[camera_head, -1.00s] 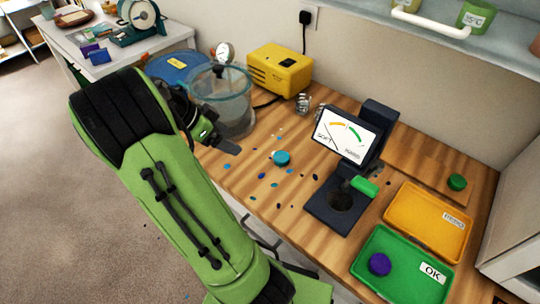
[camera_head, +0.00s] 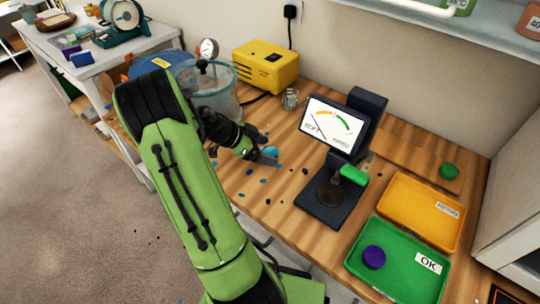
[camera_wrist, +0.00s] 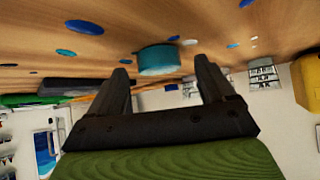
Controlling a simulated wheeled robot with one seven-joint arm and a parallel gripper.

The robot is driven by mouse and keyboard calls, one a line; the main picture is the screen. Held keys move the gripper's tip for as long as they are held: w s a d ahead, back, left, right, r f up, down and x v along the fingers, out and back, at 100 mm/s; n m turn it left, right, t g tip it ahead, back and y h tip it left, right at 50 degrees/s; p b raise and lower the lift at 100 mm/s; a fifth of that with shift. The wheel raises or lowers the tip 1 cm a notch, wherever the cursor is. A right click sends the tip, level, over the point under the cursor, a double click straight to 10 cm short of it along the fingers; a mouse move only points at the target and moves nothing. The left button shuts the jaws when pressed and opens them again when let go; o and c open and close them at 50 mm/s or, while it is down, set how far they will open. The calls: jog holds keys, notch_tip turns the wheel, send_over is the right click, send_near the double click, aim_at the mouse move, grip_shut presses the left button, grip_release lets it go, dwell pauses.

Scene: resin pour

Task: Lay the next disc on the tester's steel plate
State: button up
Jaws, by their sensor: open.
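A teal disc (camera_head: 271,150) lies on the wooden bench among small coloured drips. My gripper (camera_head: 264,156) is beside it, low over the bench, and partly hides it. In the wrist view the same disc (camera_wrist: 158,60) shows just beyond and between the two fingertips of my gripper (camera_wrist: 163,68). The fingers are apart with nothing held. The tester (camera_head: 340,150) stands to the right, with a dial screen marked soft to hard. Its round steel plate (camera_head: 330,196) looks bare, beside a green handle (camera_head: 354,175).
A green OK tray (camera_head: 400,279) holds a purple disc (camera_head: 374,257). An empty orange tray (camera_head: 420,208) lies behind it. A clear pot (camera_head: 217,98) and yellow box (camera_head: 265,66) stand at back left.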

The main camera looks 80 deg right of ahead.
jog(key=shift+s+d+f, duration=0.25)
jog(key=shift+f, duration=0.1)
jog(key=shift+r, duration=0.1)
jog(key=c, duration=1.2)
